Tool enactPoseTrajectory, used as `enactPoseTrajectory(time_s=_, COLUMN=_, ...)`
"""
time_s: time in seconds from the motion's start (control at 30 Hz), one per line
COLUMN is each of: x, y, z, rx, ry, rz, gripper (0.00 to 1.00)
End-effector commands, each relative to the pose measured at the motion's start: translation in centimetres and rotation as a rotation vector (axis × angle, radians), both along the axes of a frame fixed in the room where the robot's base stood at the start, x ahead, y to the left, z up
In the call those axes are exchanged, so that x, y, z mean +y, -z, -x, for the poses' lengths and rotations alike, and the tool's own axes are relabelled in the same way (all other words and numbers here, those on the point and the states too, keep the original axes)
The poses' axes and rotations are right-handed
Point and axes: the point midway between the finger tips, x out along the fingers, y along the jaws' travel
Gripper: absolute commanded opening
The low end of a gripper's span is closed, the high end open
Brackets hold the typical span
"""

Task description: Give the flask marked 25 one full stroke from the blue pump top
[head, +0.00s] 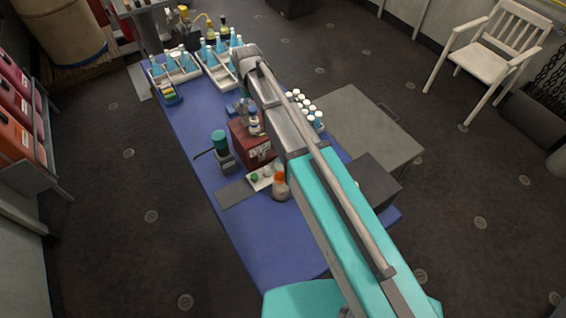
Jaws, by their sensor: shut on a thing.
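Several light-blue conical flasks stand in white racks (222,81) at the far end of the blue table (215,190). A small bottle with a blue part (253,122) is beside my arm, by a red box (247,143). An orange-topped flask (281,187) stands nearer, at the front of a small white tray. No number can be read on any flask, and I cannot tell which top is the blue pump. My arm crosses over the table, and its far joint is above the racks' near end. My gripper is not distinguishable; my arm may hide it.
A teal-topped device (220,145) and a grey pad (236,194) are on the left of the table. White-capped bottles (303,105) and a dark box (376,181) are right of my arm. A grey-topped cabinet (370,130) adjoins the table. A white chair (485,60) stands on open floor.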

Motion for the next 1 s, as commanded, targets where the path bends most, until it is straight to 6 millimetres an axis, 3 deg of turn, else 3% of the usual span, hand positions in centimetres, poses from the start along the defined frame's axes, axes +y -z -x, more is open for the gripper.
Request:
enactPoseTrajectory(time_s=0.87, x=-0.08, y=1.04, z=-0.04, rx=-0.001, ry=0.001, rz=0.003, gripper=0.17)
enactPoseTrajectory(time_s=0.9, x=-0.08, y=1.04, z=-0.04, rx=-0.001, ry=0.001, rz=0.003, gripper=0.49)
enactPoseTrajectory(time_s=1.0, x=-0.06, y=1.04, z=-0.03, rx=-0.001, ry=0.0, rz=0.003, gripper=0.68)
